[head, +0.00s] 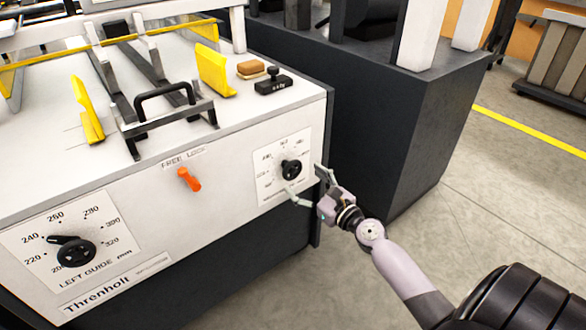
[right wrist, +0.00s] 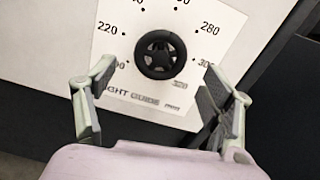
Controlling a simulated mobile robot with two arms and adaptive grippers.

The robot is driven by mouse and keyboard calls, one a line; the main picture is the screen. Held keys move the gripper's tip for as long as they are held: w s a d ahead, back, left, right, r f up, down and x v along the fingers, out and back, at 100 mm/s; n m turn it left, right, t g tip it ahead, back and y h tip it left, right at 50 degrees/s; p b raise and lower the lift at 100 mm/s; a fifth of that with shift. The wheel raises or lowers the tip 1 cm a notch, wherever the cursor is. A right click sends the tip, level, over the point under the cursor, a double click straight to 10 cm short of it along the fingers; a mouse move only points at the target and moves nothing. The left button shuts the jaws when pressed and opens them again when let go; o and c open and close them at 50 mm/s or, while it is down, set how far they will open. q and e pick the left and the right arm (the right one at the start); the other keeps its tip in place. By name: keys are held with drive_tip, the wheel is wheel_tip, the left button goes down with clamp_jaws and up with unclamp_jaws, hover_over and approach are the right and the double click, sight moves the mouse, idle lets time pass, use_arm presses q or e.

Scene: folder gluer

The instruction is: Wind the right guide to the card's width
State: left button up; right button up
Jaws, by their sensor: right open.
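The right guide knob (head: 291,170) is a small black handwheel on a white dial plate at the right end of the machine's front. In the right wrist view the knob (right wrist: 160,54) shows spokes, with printed numbers such as 220, 280 and 300 around it; I cannot read its setting. My right gripper (head: 308,186) is open in front of the dial. In the right wrist view its fingers (right wrist: 158,70) are spread to either side of the knob, apart from it. Yellow guide plates (head: 213,70) (head: 90,110) stand on the machine top. I cannot make out the card. My left gripper is out of view.
The left guide knob (head: 76,252) and its dial are at the front left. An orange free/lock lever (head: 189,180) sits between the dials. A brown block (head: 250,69) and a black device (head: 273,82) lie on top. A dark cabinet (head: 400,120) stands behind right; floor is clear.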

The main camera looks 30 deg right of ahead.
sight(294, 172)
drive_tip(key=shift+w+a, duration=0.2)
drive_tip(key=shift+w, duration=2.55)
drive_tip(key=shift+c, duration=0.2)
drive_tip(key=c, duration=1.1)
